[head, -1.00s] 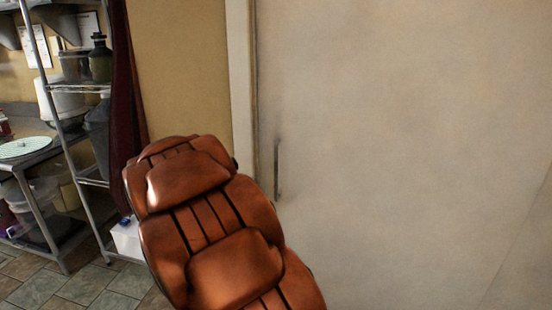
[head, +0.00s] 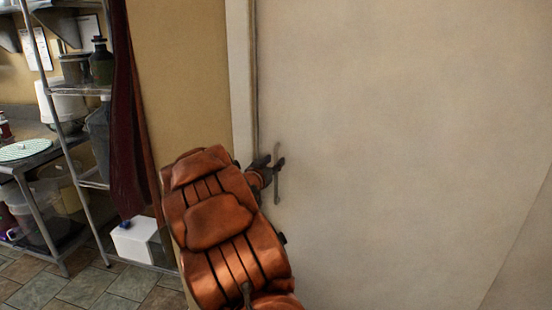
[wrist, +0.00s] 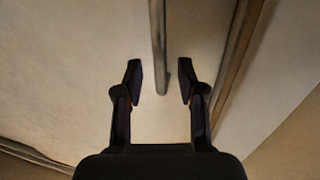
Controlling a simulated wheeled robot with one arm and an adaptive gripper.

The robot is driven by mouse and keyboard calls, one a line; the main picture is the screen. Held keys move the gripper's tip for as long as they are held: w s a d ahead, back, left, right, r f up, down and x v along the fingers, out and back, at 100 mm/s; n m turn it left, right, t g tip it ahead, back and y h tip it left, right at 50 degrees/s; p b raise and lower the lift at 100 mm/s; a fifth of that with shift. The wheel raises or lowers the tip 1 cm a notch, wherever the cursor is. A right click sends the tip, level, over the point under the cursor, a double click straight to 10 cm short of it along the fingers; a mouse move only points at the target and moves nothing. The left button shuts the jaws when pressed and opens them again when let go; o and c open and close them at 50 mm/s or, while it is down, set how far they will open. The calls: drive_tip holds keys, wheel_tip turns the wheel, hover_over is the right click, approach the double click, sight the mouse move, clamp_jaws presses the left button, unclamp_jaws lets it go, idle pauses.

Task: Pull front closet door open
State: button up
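The closet door (head: 400,150) is a large pale panel filling the right of the head view, and it looks shut against its frame. Its handle (head: 277,178) is a thin vertical metal bar near the door's left edge. My gripper (head: 277,163) is at the handle, its fingers pointing toward the door. In the wrist view my gripper (wrist: 160,80) is open, with the two fingertips apart. The handle (wrist: 158,45) runs down between and just beyond the fingertips, its end nearer the right finger. I see no finger touching it.
A metal shelf rack (head: 85,90) with pots and a dark bottle (head: 101,62) stands at the left. A dark red cloth (head: 125,130) hangs beside it. A white box (head: 137,240) sits low by the rack. Tiled floor (head: 105,285) shows at the lower left.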

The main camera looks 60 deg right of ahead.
drive_tip(key=shift+w+d, duration=0.15)
drive_tip(key=shift+d, duration=1.05)
clamp_jaws()
